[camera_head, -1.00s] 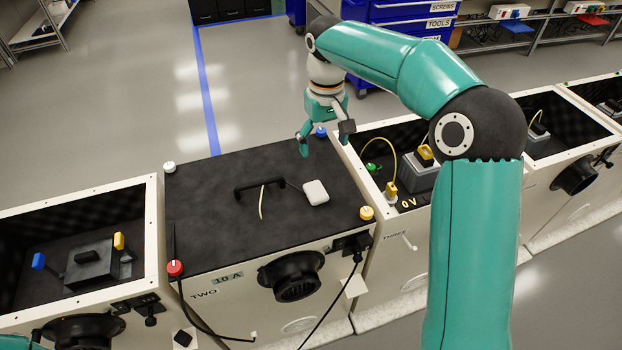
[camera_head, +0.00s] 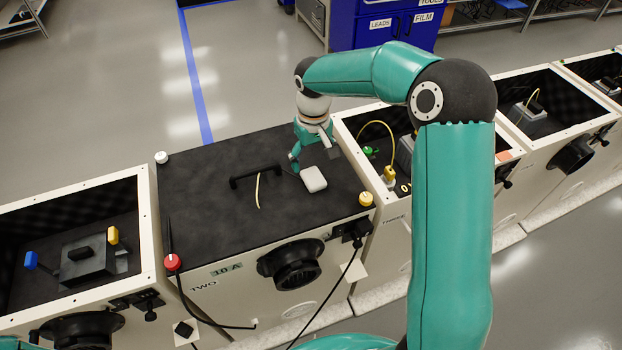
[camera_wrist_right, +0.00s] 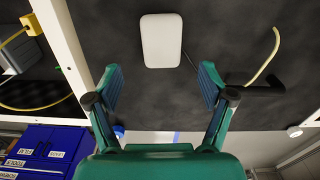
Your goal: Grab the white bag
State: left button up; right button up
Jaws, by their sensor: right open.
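The white bag (camera_head: 313,179) looks like a small, rounded white block and lies on the black top of cabinet two (camera_head: 215,220), right of the black handle. In the right wrist view the white bag (camera_wrist_right: 161,40) lies beyond the fingertips, roughly centred between them. My right gripper (camera_head: 313,160) is just behind the bag, fingers apart and empty; it also shows in the right wrist view (camera_wrist_right: 160,80). It does not appear to touch the bag. My left gripper is not in view.
A black handle (camera_head: 255,176) and a thin cream strip (camera_head: 258,190) lie left of the bag. A yellow knob (camera_head: 366,199), a red knob (camera_head: 172,262) and a white knob (camera_head: 161,157) stand at the top's corners. Open cabinets flank it on both sides.

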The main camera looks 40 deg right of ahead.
aim_at(313, 176)
jog(key=f, duration=0.4)
jog(key=shift+s+a+f+p, duration=0.1)
jog(key=shift+s+a+p, duration=0.05)
jog(key=shift+s+p, duration=0.2)
jog(key=shift+w+f, duration=0.1)
jog(key=shift+f, duration=0.4)
jog(key=c, duration=1.2)
jog(key=shift+c, duration=0.2)
jog(key=shift+r, duration=0.15)
